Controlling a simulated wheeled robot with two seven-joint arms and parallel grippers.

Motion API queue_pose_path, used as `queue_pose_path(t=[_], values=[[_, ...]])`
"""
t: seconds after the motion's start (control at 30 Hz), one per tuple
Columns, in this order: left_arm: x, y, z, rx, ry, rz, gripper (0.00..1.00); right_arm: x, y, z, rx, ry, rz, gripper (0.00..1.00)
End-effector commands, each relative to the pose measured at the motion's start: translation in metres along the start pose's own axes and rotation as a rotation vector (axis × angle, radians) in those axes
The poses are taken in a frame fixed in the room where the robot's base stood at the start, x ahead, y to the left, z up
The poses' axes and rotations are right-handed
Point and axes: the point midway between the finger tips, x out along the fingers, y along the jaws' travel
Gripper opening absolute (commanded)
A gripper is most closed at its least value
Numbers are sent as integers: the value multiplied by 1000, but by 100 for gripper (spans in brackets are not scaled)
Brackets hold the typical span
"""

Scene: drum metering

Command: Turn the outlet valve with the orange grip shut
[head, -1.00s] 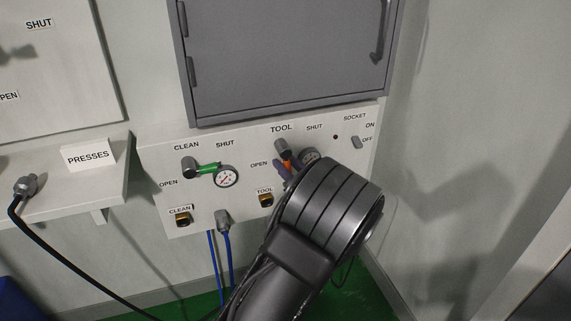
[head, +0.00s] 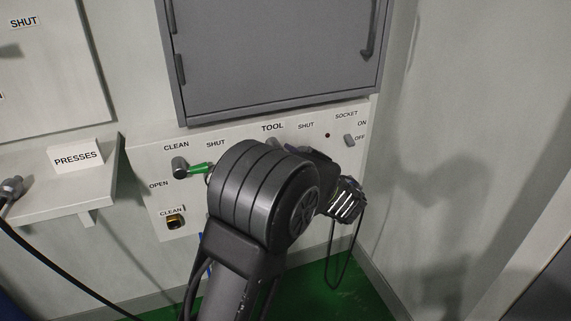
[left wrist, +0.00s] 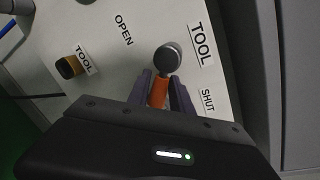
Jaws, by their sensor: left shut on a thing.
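The outlet valve labelled TOOL has a round grey hub (left wrist: 167,58) and an orange grip (left wrist: 158,92) in the left wrist view. The grip points away from the OPEN label, along the side where the SHUT label (left wrist: 208,99) is. My left gripper (left wrist: 160,94) is shut on the orange grip, one finger on each side of it. In the head view my left arm hides the grip and the fingertips; only a bit of the hub (head: 272,143) shows. My right gripper is in neither view.
The neighbouring CLEAN valve (head: 180,167) has a green grip pointing right. A brass TOOL outlet (left wrist: 68,67) sits beside the valve. A socket switch (head: 349,140) is at the panel's right end. A grey cabinet (head: 275,60) hangs just above. The PRESSES shelf (head: 70,190) is at left.

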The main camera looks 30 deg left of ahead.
Motion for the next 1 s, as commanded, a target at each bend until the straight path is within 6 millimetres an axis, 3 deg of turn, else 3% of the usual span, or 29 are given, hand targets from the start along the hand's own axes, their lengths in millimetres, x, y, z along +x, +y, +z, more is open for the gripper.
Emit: queue_pose_path(t=[0.6, 1.0], values=[[-3, -14, 2, -528, 105, 1, 0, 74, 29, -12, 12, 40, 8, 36], [-5, -22, 7, -650, 131, 1, 0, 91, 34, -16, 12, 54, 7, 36]])
